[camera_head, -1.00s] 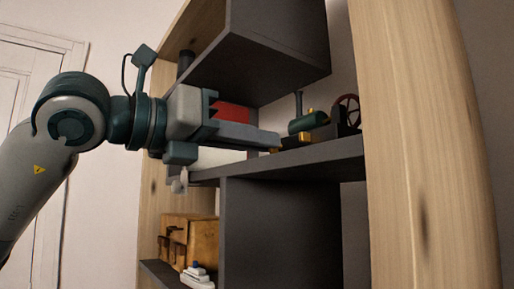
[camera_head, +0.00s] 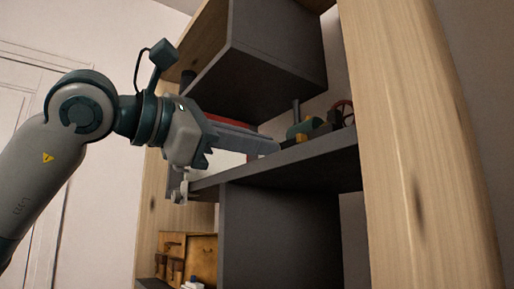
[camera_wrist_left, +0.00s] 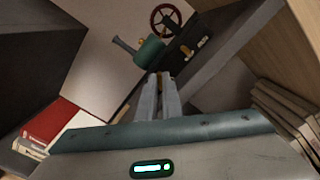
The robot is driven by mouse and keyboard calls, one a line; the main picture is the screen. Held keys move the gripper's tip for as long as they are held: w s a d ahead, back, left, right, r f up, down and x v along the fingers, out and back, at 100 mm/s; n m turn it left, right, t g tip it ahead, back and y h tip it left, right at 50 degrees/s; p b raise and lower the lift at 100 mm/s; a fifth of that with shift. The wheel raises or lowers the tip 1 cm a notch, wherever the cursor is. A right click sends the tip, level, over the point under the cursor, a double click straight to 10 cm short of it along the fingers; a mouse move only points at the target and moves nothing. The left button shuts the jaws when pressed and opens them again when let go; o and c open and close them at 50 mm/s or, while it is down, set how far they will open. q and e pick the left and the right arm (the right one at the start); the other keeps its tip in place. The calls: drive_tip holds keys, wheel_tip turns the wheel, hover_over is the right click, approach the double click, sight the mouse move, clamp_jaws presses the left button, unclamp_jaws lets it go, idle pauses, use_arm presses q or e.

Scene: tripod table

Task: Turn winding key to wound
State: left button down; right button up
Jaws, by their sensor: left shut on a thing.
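A toy steam engine with a green boiler (camera_head: 300,130), a dark chimney and a red flywheel (camera_head: 341,113) stands on the dark shelf (camera_head: 310,160). In the left wrist view the boiler (camera_wrist_left: 149,51) and the red flywheel (camera_wrist_left: 166,19) are at the top. My left gripper (camera_head: 277,146) reaches in from the left, in front of the engine. In the left wrist view its fingers (camera_wrist_left: 160,80) are close together on a small brass-coloured piece, likely the winding key (camera_wrist_left: 159,74), mostly hidden between the tips. My right gripper is not in view.
A dark shelf box (camera_head: 265,60) hangs above my left gripper. A light wooden upright (camera_head: 420,140) stands at the right. A wooden box (camera_head: 200,255) sits on a lower shelf. Books (camera_wrist_left: 285,115) show at right in the left wrist view.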

use_arm(q)
drive_tip(key=m, duration=0.4)
drive_tip(key=shift+m, duration=0.3)
drive_tip(key=m, duration=0.3)
drive_tip(key=shift+f+m, duration=0.15)
drive_tip(key=shift+m, duration=0.75)
drive_tip(key=c, duration=1.9)
unclamp_jaws()
drive_tip(key=shift+d+f, duration=0.1)
drive_tip(key=shift+f, duration=0.1)
